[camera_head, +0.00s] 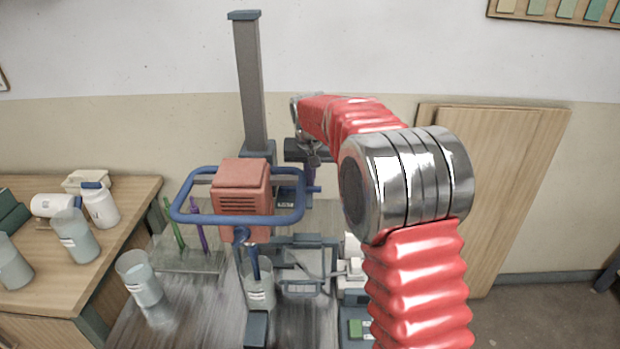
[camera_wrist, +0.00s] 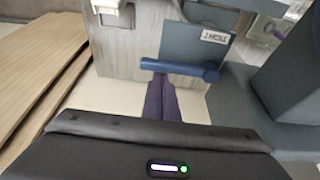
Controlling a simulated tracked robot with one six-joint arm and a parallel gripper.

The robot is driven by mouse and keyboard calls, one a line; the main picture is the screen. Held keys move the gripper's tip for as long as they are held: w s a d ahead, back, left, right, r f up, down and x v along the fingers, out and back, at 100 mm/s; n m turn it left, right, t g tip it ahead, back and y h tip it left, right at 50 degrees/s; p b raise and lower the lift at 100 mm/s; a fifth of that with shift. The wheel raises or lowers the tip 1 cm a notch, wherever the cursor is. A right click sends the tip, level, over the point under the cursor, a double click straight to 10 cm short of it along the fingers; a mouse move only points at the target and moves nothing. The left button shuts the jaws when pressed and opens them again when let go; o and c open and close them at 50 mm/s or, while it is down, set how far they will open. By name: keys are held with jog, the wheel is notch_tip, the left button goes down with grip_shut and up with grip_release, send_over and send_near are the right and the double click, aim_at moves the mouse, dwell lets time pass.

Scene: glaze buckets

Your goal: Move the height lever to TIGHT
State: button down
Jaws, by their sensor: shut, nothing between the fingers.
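The height lever is a short blue bar with a round end. In the wrist view the lever (camera_wrist: 180,68) lies crosswise beside a grey-blue plate with a white label (camera_wrist: 215,37) that appears upside down and seems to read TIGHT. In the head view the lever (camera_head: 314,189) sticks out to the right of the column. My gripper (camera_wrist: 160,84) has its purple fingers together and empty. The fingertips are right at the lever's left part; I cannot tell whether they touch it. In the head view my gripper (camera_head: 312,160) is just above the lever, partly hidden by the arm.
A red motor (camera_head: 242,187) with a blue ring guard (camera_head: 240,221) sits on the grey column (camera_head: 250,90). A glaze bucket (camera_head: 260,292) stands below it. Other buckets (camera_head: 140,280) stand left. A wooden board (camera_head: 520,170) leans on the wall at right.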

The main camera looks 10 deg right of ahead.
jog(key=shift+s+d, duration=0.15)
jog(key=shift+s+m, duration=0.25)
jog(key=shift+m, duration=0.25)
jog(key=shift+s+a+m+h, duration=0.2)
jog(key=shift+s+m+h, duration=0.3)
jog(key=shift+s+m, duration=0.45)
jog(key=shift+s+a, duration=0.4)
jog(key=shift+s, duration=0.35)
jog(key=shift+r, duration=0.1)
jog(key=v, duration=1.3)
jog(key=shift+r, duration=0.35)
jog(key=shift+a, duration=0.1)
